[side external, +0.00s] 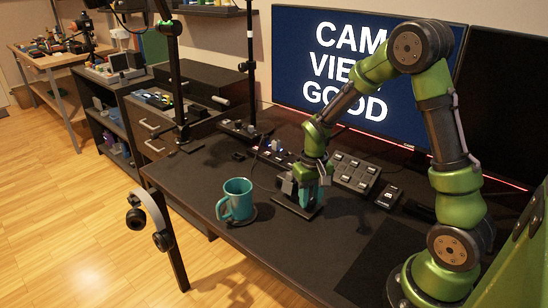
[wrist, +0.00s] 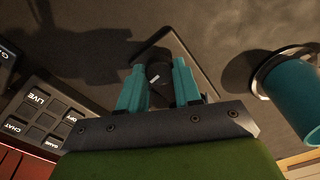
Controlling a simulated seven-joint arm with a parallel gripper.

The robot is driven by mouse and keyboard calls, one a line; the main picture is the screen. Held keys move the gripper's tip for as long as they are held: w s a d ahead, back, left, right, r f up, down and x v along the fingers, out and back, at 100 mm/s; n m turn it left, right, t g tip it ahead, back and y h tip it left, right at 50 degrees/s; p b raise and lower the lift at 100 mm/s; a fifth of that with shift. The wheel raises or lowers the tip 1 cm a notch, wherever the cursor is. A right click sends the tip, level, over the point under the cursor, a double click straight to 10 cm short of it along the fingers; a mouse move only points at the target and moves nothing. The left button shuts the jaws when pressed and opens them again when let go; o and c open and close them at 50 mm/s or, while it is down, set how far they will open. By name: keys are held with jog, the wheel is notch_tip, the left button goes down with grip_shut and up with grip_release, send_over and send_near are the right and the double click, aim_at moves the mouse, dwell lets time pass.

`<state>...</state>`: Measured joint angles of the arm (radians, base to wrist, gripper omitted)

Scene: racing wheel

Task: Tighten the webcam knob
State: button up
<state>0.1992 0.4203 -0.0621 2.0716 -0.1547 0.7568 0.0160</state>
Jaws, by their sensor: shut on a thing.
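My gripper (side external: 307,196) is low over the desk and points down, with its teal fingers (wrist: 158,82) shut on a dark knob (wrist: 156,72). The knob has a small white mark on top and sits between the fingertips, above a dark square base plate (wrist: 185,50). The plate also shows under my gripper in the side view (side external: 299,209); there my gripper hides the knob. The monitor (side external: 350,65) behind reads "CAM VIEW GOOD", partly covered by my arm. The webcam itself cannot be made out clearly.
A teal mug (side external: 236,200) stands on a coaster to the left of my gripper. A button pad (side external: 354,173) lies close on the right, with a small device (side external: 388,196) beyond it. Thin poles rise at the desk's back left. The front desk area is clear.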

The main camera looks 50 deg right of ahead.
aim_at(310, 200)
dwell(0.3)
jog(key=o, duration=0.8)
jog(key=shift+c, duration=0.2)
jog(key=shift+r, duration=0.1)
notch_tip(310, 200, up, 17)
jog(key=s+a+r+n+t+y, duration=0.1)
jog(key=s+a+r+t+y, duration=0.1)
jog(key=s+a+r+t, duration=0.2)
jog(key=s+a+t, duration=0.3)
jog(key=s+a, duration=0.4)
jog(key=a, duration=0.1)
jog(key=shift+s+a+r+n, duration=0.15)
jog(key=shift+s+r+n, duration=0.05)
jog(key=shift+n, duration=0.2)
